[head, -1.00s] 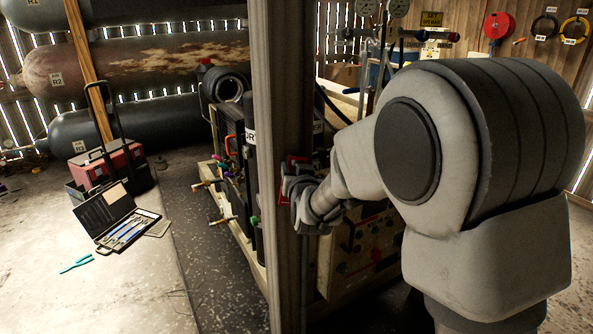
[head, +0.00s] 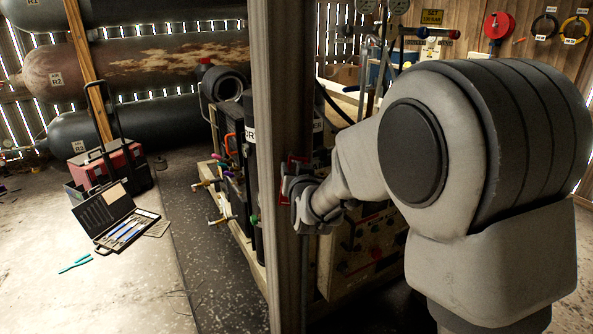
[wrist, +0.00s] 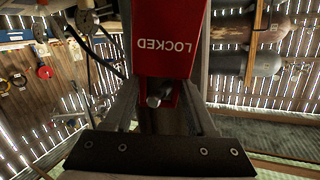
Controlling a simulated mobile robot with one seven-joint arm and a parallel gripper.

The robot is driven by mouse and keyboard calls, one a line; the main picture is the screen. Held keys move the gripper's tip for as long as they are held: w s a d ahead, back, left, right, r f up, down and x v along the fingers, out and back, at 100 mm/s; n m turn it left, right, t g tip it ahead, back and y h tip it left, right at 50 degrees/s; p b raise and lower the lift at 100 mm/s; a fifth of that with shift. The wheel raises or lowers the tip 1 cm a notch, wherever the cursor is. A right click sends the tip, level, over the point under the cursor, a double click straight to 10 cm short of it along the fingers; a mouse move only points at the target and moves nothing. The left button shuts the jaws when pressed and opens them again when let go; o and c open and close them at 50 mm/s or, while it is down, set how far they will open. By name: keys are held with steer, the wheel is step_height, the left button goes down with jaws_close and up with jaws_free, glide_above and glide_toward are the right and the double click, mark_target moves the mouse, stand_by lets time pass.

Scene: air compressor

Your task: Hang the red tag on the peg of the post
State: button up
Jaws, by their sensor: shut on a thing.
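The red tag (wrist: 165,42), lettered LOCKED, shows upside down in the wrist view. My gripper (wrist: 163,100) is shut on it. A round grey end, which looks like the peg (wrist: 153,101), shows just below the lettered face, beside a small red part. I cannot tell whether it passes through the tag's hole. In the head view the wooden post (head: 283,80) stands upright in the middle. My gripper (head: 297,187) is against or very near its right side, with red edges of the tag showing around the fingers. The peg is hidden there.
The compressor panel (head: 365,245) stands behind the post and my arm. Left of the post are valves with coloured handles, an open tool case (head: 118,222) and a red toolbox (head: 105,160) on the floor. The floor at front left is mostly clear.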

steer(key=o, duration=1.4)
steer(key=shift+a, duration=0.1)
